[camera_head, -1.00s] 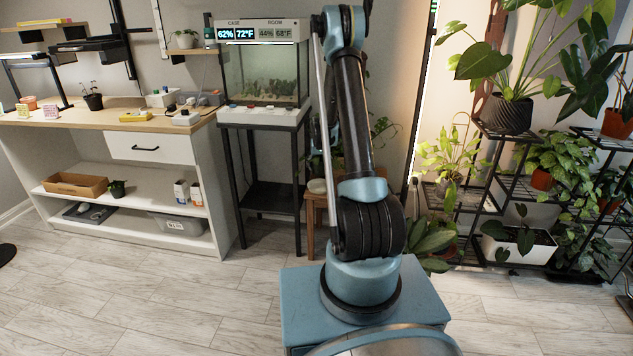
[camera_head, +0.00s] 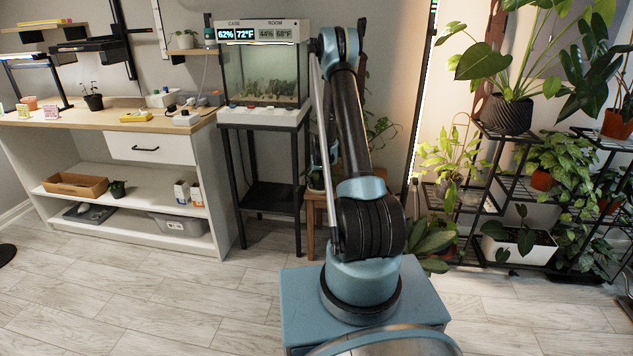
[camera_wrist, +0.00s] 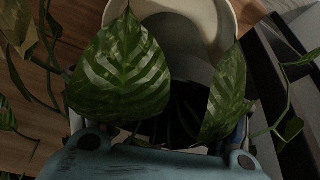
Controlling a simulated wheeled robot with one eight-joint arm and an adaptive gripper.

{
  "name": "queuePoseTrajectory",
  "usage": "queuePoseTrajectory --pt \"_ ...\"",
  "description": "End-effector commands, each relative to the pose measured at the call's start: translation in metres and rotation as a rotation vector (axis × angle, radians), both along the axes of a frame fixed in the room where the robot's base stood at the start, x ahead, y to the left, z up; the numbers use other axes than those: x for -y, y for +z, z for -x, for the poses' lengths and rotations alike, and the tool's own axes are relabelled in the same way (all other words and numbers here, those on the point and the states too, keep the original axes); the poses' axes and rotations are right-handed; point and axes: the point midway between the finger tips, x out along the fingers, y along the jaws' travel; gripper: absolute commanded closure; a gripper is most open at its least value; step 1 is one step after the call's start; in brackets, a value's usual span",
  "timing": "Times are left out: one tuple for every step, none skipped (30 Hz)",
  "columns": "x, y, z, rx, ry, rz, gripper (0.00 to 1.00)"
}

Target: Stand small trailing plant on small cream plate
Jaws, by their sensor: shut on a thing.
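The small trailing plant (camera_wrist: 120,72) fills the middle of the wrist view with broad green leaves striped paler. My gripper (camera_wrist: 160,128) is shut on it from below in that view; the leaves hide most of the fingers and the grip. A pale round thing with a cream rim (camera_wrist: 229,20), which looks like the small cream plate, shows behind the leaves. In the head view my gripper (camera_head: 321,163) is low over the small wooden stool, partly behind my arm. I cannot tell whether the pot touches the plate.
The wooden stool (camera_head: 311,226) stands between the terrarium stand (camera_head: 270,197) and my arm. Trailing stems (camera_wrist: 288,110) hang at the right of the wrist view. A black plant rack (camera_head: 470,206) stands on the right. The floor in front is clear.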

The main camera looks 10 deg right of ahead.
Motion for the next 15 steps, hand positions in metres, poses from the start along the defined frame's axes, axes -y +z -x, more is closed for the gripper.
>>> queuePoseTrajectory --pt "0.0001 -0.0001 0.0000 0.000 0.000 0.000 0.60" --pt "0.0001 -0.0006 0.0000 0.000 0.000 0.000 0.60" --pt "0.0001 -0.0016 -0.0001 0.000 0.000 0.000 0.60" --pt "0.0001 -0.0023 -0.0001 0.000 0.000 0.000 0.60" --pt "0.0002 -0.0031 -0.0001 0.000 0.000 0.000 0.60" --pt "0.0002 -0.0040 -0.0001 0.000 0.000 0.000 0.60" --pt "0.0002 -0.0046 -0.0001 0.000 0.000 0.000 0.60" --pt "0.0002 -0.0054 0.0000 0.000 0.000 0.000 0.60" --pt "0.0002 -0.0052 0.0000 0.000 0.000 0.000 0.23" --pt "0.0002 -0.0051 0.0000 0.000 0.000 0.000 0.16" --pt "0.0003 -0.0051 0.0000 0.000 0.000 0.000 0.10" --pt "0.0003 -0.0051 0.0000 0.000 0.000 0.000 0.07" --pt "0.0003 -0.0051 0.0000 0.000 0.000 0.000 0.07" --pt "0.0003 -0.0051 0.0000 0.000 0.000 0.000 0.07" --pt "0.0003 -0.0051 0.0000 0.000 0.000 0.000 0.07"
